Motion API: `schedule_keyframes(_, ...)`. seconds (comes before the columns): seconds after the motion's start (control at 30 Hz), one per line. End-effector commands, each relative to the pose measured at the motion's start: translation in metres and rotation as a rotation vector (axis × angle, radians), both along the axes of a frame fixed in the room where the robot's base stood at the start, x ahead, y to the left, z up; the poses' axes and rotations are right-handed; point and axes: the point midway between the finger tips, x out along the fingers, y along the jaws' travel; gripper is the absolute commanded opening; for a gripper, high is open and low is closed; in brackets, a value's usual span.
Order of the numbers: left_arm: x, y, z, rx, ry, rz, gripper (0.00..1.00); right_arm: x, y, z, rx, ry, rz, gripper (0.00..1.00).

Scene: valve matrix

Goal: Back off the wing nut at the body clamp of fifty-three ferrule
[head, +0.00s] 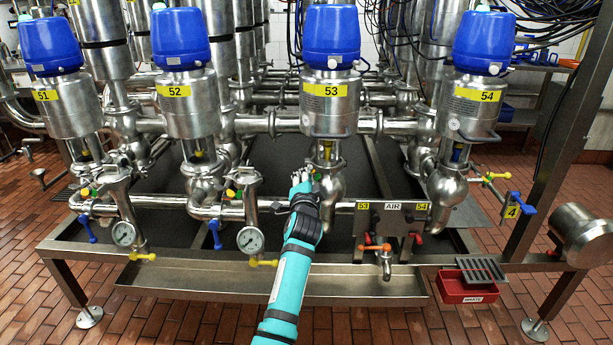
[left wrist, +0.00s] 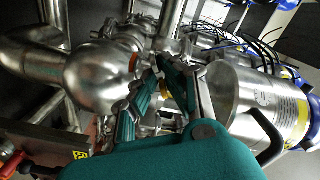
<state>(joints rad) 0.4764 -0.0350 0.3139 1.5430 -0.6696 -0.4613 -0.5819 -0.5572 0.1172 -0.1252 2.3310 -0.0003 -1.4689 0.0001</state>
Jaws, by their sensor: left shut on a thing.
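Valve 53 (head: 325,105) stands upright in the middle of the head view, with a blue cap (head: 332,35) and a yellow label. My teal left arm reaches up from below. Its gripper (head: 303,178) is at the left front of the valve's lower body (head: 330,188), at body clamp height. In the left wrist view the two fingers (left wrist: 152,82) are closed in on a small part beside the clamp, between the round steel body (left wrist: 100,76) and the steel actuator (left wrist: 238,98). The fingers hide most of the wing nut there. My right gripper is out of view.
Valves 52 (head: 187,105) and 54 (head: 474,108) stand on either side. An AIR panel (head: 393,218) with coloured handles is at lower right of my gripper. Pressure gauges (head: 251,239) are at left. A red bin (head: 465,287) hangs at the front rail.

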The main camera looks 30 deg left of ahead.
Motion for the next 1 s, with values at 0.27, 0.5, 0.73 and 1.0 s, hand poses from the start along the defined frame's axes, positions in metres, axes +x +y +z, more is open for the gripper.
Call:
schedule_keyframes(0.27, 0.000, 0.000, 0.004, -0.223, -0.143, 0.000, 0.00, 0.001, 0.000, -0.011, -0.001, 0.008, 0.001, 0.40)
schedule_keyframes(0.5, 0.000, 0.000, 0.005, -0.403, -0.253, -0.001, 0.00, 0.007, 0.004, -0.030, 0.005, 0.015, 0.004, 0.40)
schedule_keyframes(0.73, 0.001, 0.000, 0.005, -0.535, -0.335, -0.002, 0.00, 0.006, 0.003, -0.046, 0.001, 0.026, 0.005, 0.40)
schedule_keyframes(1.0, 0.000, 0.000, 0.005, -0.619, -0.389, -0.003, 0.00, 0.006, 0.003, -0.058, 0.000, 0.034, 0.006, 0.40)
